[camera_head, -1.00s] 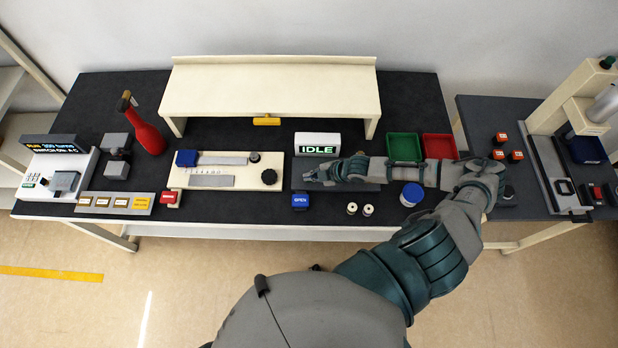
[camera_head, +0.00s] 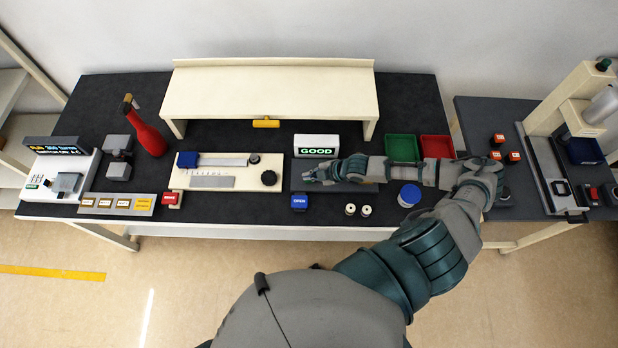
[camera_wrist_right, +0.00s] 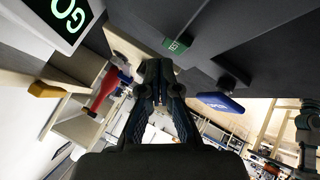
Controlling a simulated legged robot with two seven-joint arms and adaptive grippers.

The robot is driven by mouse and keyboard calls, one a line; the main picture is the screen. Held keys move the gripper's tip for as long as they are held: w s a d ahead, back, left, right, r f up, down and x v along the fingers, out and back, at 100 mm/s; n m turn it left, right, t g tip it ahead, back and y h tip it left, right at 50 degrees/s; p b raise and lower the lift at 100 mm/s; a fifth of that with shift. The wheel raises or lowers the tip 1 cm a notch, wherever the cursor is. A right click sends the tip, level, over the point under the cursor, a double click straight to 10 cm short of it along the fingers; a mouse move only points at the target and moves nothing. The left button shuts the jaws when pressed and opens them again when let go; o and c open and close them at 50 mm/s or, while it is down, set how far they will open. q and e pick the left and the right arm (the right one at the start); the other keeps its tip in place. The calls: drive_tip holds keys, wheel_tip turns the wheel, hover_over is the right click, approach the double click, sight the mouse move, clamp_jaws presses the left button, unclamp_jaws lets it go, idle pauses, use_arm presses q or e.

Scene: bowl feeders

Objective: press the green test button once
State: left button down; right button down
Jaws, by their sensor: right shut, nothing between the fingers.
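The green test button (camera_wrist_right: 178,45) shows in the right wrist view as a small green block with pale lettering, just beside my right fingertips. My right gripper (camera_wrist_right: 157,68) is shut and empty. In the head view my right gripper (camera_head: 308,176) is low over the left end of the dark test station, and it hides the button there. I cannot tell whether the fingertips touch the button. My left gripper is not in view.
A blue OPEN block (camera_head: 299,202) and two small pale spools (camera_head: 357,210) lie at the table's front edge. A cream fixture plate (camera_head: 228,187) is left of the station. Green (camera_head: 403,148) and red (camera_head: 437,147) trays stand behind my forearm. A cream shelf (camera_head: 270,95) stands behind.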

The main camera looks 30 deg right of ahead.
sight(310, 181)
drive_tip(key=shift+d+r+p, duration=0.1)
drive_tip(key=shift+r+p, duration=0.55)
wheel_tip(310, 181, up, 4)
drive_tip(key=p, duration=0.3)
drive_tip(key=shift+p, duration=0.4)
drive_tip(key=shift+f, duration=0.15)
drive_tip(key=shift+s, duration=0.1)
